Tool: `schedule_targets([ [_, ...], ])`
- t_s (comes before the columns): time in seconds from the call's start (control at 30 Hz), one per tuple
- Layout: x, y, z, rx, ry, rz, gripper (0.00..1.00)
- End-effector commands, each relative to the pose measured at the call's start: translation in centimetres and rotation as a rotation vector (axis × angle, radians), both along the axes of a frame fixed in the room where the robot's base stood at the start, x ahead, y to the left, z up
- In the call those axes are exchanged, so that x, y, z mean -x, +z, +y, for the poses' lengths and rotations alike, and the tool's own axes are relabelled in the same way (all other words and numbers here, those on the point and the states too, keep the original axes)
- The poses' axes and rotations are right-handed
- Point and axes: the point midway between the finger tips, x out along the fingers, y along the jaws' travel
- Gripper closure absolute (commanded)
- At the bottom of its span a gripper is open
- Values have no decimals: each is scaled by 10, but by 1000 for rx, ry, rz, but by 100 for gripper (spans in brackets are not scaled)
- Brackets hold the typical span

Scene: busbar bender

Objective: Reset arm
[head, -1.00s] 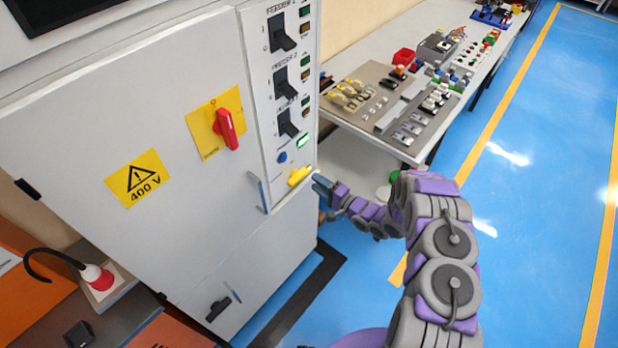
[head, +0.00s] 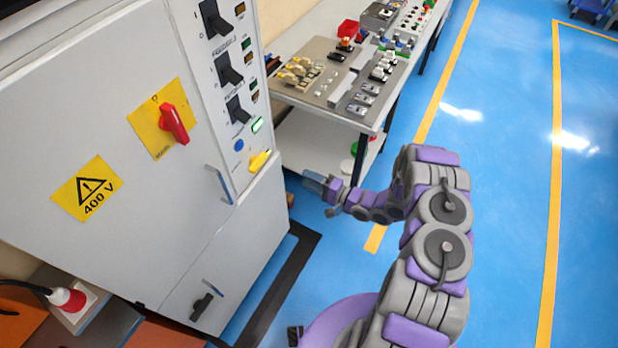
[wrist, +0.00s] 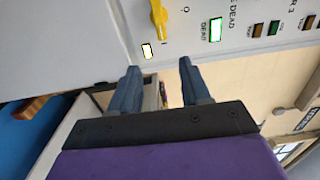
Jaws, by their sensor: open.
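My gripper (head: 321,184) is at the end of my purple and grey arm, to the right of the grey electrical cabinet (head: 215,262) in the head view. In the wrist view my gripper (wrist: 160,88) shows two blue-grey fingers spread apart with nothing between them. The yellow switch (head: 260,161) is low on the cabinet's control strip, to the left of and above the gripper, apart from it. It also shows in the wrist view (wrist: 158,22) beyond the fingertips. A green lit indicator (head: 257,125) glows above the yellow switch.
The cabinet also carries a red rotary switch (head: 174,123), black levers (head: 229,69) and a 400 V sign (head: 87,188). A workbench (head: 352,118) with electrical parts stands behind the gripper. Blue floor (head: 505,200) is clear on the right.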

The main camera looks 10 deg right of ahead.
Motion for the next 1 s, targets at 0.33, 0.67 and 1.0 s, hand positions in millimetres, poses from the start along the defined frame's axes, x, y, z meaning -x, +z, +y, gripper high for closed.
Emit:
schedule_targets([
  [0.33, -3, 0, -2, 24, -4, -1, 53],
  [0.67, -53, 10, -51, 492, -90, -36, 53],
  [1.0, -78, 61, -125, 1027, -191, 1, 53],
])
